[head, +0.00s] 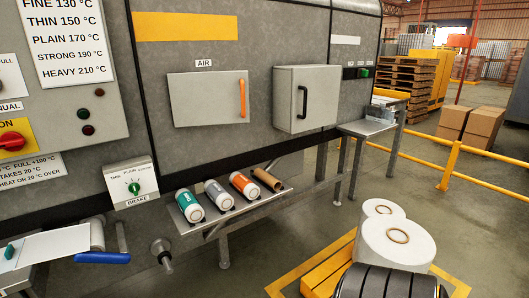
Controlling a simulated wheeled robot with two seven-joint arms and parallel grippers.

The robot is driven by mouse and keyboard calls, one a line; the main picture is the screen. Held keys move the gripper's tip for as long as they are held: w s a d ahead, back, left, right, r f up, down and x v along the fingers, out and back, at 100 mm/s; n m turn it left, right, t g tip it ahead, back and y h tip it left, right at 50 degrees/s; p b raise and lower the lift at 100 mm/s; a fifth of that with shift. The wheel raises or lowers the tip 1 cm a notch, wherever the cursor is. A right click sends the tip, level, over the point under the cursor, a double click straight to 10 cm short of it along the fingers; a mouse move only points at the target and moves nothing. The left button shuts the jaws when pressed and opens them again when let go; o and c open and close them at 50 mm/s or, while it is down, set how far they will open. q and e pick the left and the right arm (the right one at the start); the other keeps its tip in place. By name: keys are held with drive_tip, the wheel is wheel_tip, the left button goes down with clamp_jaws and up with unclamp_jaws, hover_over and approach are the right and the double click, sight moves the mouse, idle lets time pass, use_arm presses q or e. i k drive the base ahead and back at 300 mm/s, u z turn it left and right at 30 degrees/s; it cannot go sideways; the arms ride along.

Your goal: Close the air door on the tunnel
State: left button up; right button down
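The air door (205,98) is a pale grey panel on the grey tunnel's side wall, under a small AIR label (203,63). An orange vertical handle (242,98) is on its right side. The panel looks about parallel to the wall; I cannot tell whether a narrow gap is behind it. The tunnel (190,45) fills the upper left and middle of the head view. Neither of my grippers is in view.
A protruding grey box (303,99) with a black handle is right of the air door. Below, a shelf (222,222) holds several rolls. A brake box (131,183) is lower left. White rolls on a yellow pallet (325,277) stand lower right. A yellow rail (450,165) is beyond.

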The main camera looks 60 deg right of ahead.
sight(197, 98)
drive_tip(key=k, duration=0.65)
drive_tip(key=z, duration=0.5)
drive_tip(key=i, duration=0.65)
drive_tip(key=z, duration=0.5)
drive_tip(key=i, duration=1.05)
drive_tip(key=u, duration=0.35)
